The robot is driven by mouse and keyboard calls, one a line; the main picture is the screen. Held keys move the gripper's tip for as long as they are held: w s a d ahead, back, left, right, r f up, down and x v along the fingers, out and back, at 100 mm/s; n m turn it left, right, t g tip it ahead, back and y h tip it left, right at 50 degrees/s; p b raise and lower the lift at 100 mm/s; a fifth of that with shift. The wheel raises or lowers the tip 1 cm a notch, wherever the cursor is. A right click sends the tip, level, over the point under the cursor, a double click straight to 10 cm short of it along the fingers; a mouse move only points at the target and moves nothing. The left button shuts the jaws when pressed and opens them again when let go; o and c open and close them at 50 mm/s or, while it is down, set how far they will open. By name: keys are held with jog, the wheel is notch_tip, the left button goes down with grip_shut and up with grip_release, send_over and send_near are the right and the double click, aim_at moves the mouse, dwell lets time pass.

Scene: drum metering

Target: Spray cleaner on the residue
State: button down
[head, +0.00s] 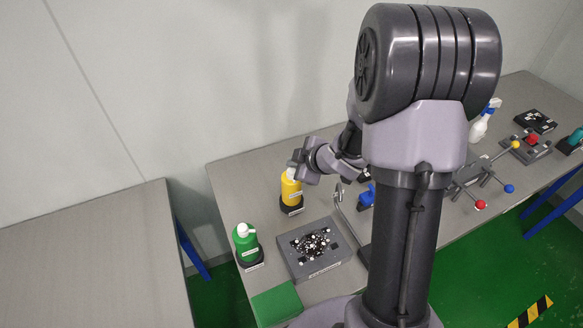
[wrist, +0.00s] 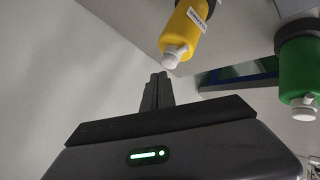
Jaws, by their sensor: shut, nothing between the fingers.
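A white spray bottle (head: 484,120) with a blue part stands at the back right of the table, away from my gripper. A dark block (head: 318,266) near the front left has white and black specks on top, which look like residue (head: 313,243). My gripper (head: 298,170) is shut and empty, at the cap of a yellow bottle (head: 291,190); contact cannot be told in the head view. In the wrist view my closed fingers (wrist: 157,88) point towards the yellow bottle (wrist: 190,25), with a gap in the picture between them and its white cap.
A green bottle (head: 246,243) stands left of the speckled block and shows in the wrist view (wrist: 300,70). A green pad (head: 277,304) lies in front. Blue-handled hardware (head: 366,196), knobbed levers (head: 482,180) and a dark speckled plate (head: 535,121) stand to the right.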

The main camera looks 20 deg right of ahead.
notch_tip(320, 180, up, 6)
jog(key=p, duration=0.5)
jog(key=shift+p, duration=0.4)
